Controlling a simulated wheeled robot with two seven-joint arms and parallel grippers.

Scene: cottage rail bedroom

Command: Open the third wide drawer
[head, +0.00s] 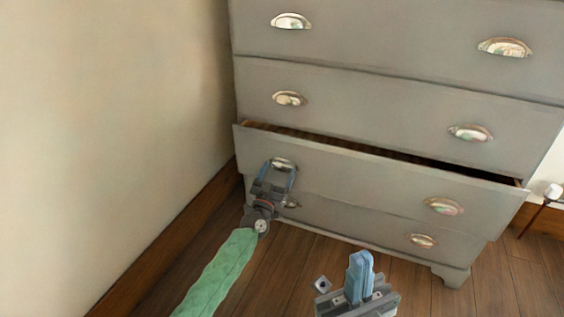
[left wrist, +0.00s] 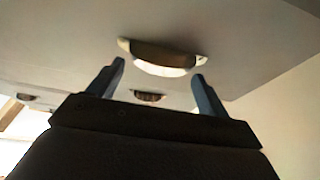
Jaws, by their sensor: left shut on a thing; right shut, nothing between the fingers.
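The grey chest of drawers (head: 350,75) fills the upper right of the head view. Its third visible wide drawer (head: 360,180) stands partly open, with a dark gap along its top edge. My left gripper (head: 279,172) is shut on that drawer's left cup handle (head: 282,162). In the left wrist view, the left gripper's fingers (left wrist: 158,72) sit at either side of the pale cup handle (left wrist: 162,66). The drawer's right cup handle (head: 443,206) is free. My right gripper (head: 360,275) is shut and empty, low in front of the chest.
The drawers above and the bottom drawer (head: 350,222) look shut. A plain wall (head: 110,120) with a brown baseboard (head: 165,245) runs close at the left. The wooden floor (head: 285,270) in front is clear. A pale knobbed object (head: 553,191) stands at the right edge.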

